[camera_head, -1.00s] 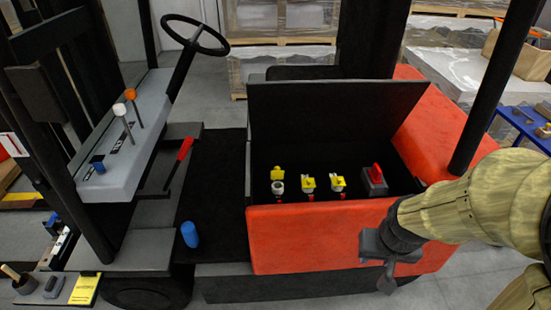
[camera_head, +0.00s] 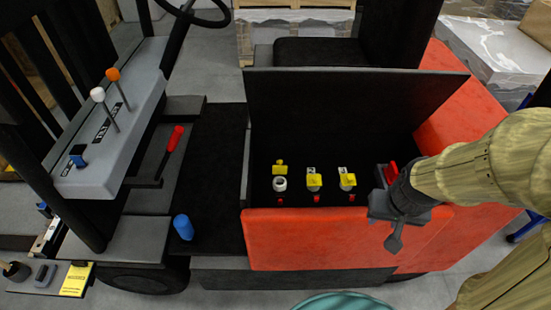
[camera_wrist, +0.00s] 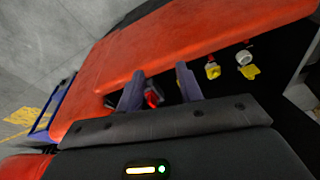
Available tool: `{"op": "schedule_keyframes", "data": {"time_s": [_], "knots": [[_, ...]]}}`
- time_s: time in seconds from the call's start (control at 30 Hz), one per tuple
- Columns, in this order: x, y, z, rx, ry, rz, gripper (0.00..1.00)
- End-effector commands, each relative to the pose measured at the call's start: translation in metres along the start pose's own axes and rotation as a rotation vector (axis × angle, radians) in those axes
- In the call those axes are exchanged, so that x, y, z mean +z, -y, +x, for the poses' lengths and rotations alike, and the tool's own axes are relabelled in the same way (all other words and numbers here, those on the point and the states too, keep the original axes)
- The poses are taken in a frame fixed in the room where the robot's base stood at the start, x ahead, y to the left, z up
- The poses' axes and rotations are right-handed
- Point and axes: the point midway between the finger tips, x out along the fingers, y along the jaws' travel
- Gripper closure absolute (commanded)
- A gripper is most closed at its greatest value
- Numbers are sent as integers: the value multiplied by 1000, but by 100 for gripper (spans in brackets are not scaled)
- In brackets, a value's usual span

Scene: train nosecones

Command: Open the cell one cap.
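Three battery cell fillers stand in a row inside the open compartment of the red forklift. The left filler shows a bare white ring (camera_head: 279,184) with its yellow cap (camera_head: 279,166) raised behind it. The middle filler has a yellow cap (camera_head: 314,180) over it, and so does the right filler (camera_head: 347,180). I cannot read which is cell one. My gripper (camera_head: 394,241) is over the compartment's front right edge, to the right of the caps. In the wrist view my gripper (camera_wrist: 160,71) is open and empty, with the white ring (camera_wrist: 245,57) beyond its right finger.
A red connector (camera_head: 391,171) sits right of the caps, partly behind my wrist. The raised black lid (camera_head: 345,105) stands behind the compartment, and the red front wall (camera_head: 320,240) bounds it. A blue cylinder (camera_head: 183,227) stands on the floor plate at left.

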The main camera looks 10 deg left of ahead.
Motion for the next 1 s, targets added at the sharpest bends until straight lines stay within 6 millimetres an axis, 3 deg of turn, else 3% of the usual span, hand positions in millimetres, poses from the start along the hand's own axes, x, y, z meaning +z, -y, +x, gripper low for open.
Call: {"op": "schedule_keyframes", "data": {"time_s": [0.27,0.47,0.67,1.0], "knots": [[0,0,1,-2,6,-2,58],[-6,10,16,-38,99,-31,58],[-15,37,49,-173,286,-94,58],[-33,108,99,-604,514,-177,58]]}}
